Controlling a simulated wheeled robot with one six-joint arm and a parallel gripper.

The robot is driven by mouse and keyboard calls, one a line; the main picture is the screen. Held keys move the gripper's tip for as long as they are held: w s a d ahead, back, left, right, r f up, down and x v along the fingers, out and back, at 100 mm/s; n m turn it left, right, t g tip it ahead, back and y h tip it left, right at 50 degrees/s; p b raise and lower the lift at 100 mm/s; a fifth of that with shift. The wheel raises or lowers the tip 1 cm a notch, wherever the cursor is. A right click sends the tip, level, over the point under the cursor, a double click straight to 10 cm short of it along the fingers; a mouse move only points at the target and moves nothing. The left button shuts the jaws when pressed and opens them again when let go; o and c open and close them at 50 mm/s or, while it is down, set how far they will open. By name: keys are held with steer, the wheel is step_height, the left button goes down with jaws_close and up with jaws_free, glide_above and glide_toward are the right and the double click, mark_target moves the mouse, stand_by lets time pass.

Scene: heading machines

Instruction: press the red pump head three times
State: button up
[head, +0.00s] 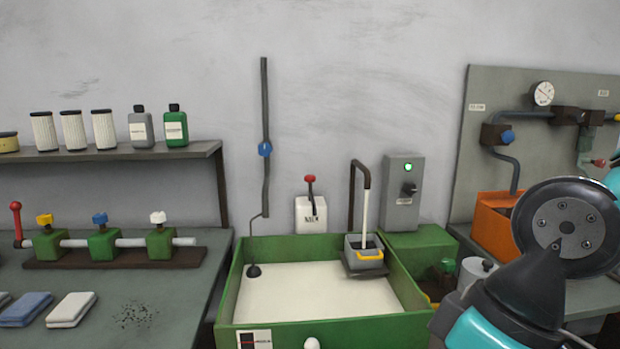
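The red pump head (310,178) sits on a short dark stem on top of a white container (311,215). Parts of my arm fill the lower right of the head view, well to the right of the pump. My gripper is not in view.
A green basin (415,293) with a pale inside stands in front of the pump. A small grey bucket (366,262) sits at its right back, under a dark bent pipe (352,190). A grey switch box (404,178) with a green light is further right. A valve bench (204,277) is left.

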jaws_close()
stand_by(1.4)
